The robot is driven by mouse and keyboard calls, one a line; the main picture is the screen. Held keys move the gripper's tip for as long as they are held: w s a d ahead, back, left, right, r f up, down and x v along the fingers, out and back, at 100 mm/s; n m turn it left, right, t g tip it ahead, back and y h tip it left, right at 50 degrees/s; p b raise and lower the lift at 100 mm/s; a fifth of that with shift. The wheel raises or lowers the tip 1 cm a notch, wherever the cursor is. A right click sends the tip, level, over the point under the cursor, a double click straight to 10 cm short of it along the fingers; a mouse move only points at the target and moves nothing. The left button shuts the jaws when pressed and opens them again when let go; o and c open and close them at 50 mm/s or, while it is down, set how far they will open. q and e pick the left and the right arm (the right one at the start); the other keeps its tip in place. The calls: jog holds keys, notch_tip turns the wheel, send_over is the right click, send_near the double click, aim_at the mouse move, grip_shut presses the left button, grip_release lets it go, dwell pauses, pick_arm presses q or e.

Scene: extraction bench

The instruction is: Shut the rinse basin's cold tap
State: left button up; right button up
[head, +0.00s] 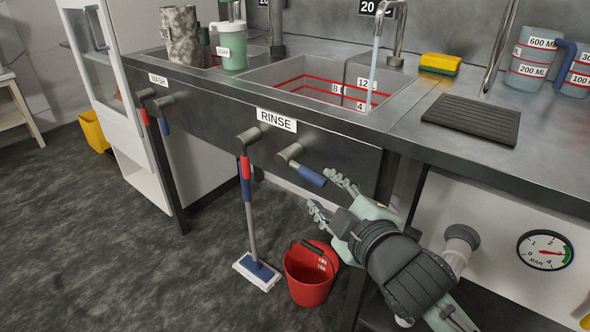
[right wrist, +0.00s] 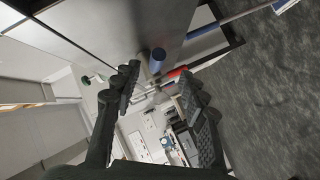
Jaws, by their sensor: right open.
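The rinse basin (head: 290,80) is set in the steel bench behind the RINSE label (head: 276,120). Water runs in a thin stream (head: 374,65) from its spout (head: 397,45). The cold tap's blue lever (head: 311,176) is on the front panel, right of the label, and slants down to the right. My right gripper (head: 325,192) is open and empty, with its fingertips close to the lever's free end. In the right wrist view the blue lever's end (right wrist: 157,61) shows near the fingertips (right wrist: 158,82); contact cannot be told. My left gripper is not in view.
The red-levered hot tap (head: 246,165) hangs left of the cold one. The wash basin's taps (head: 155,112) are farther left. A pressure gauge (head: 545,250) is at the right.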

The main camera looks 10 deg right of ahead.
aim_at(315, 179)
jog(key=shift+w+a+r, duration=0.15)
jog(key=shift+r, duration=0.15)
jog(key=x, duration=0.7)
jog(key=shift+w, duration=0.2)
grip_shut()
